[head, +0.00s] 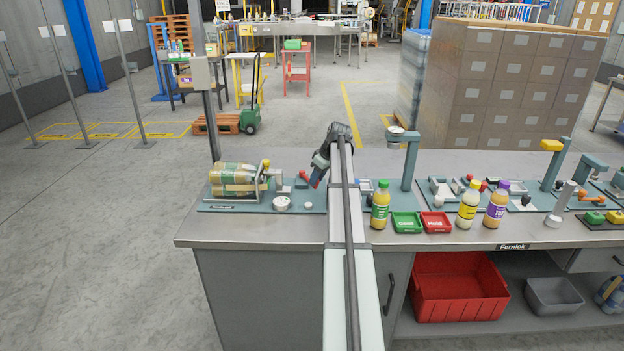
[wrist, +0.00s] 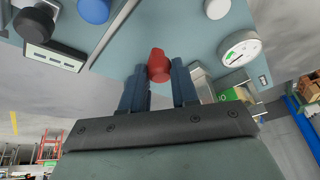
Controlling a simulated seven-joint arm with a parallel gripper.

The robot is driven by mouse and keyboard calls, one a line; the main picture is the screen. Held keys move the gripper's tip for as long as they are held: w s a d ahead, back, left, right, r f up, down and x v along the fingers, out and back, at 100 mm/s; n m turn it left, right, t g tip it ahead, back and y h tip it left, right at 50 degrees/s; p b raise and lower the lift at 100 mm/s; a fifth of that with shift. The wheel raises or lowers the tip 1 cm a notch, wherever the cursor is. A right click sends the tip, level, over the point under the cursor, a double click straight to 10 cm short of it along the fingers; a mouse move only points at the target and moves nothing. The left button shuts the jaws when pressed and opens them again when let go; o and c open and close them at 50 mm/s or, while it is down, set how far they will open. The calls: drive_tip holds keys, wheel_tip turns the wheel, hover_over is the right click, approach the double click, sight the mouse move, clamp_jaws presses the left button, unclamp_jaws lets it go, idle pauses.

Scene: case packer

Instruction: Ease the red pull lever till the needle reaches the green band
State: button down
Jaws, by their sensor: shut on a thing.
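The red pull lever's knob (wrist: 159,66) is between the two fingers of my gripper (wrist: 160,82) in the wrist view, and they are shut on it. In the head view my gripper (head: 318,176) is at the left station, with a red part (head: 303,175) showing just left of it. A round white gauge (wrist: 240,48) is right of the lever in the wrist view. Its green band shows at the lower left of the dial; the needle is too small to place surely against it. A white dial (head: 282,203) lies on the station plate in the head view.
A wrapped pack (head: 234,180) is on the left of the same plate. Right of my arm are a green-capped bottle (head: 380,206), a green tray (head: 407,222) and a red tray (head: 436,222). A blue knob (wrist: 94,10) and a black knob (wrist: 36,29) show in the wrist view.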

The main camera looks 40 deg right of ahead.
drive_tip(key=shift+d, duration=0.2)
drive_tip(key=c, duration=0.9)
unclamp_jaws()
drive_tip(key=shift+o, duration=0.2)
drive_tip(key=shift+s, duration=0.1)
drive_tip(key=v, duration=1.3)
drive_tip(key=shift+r, duration=0.35)
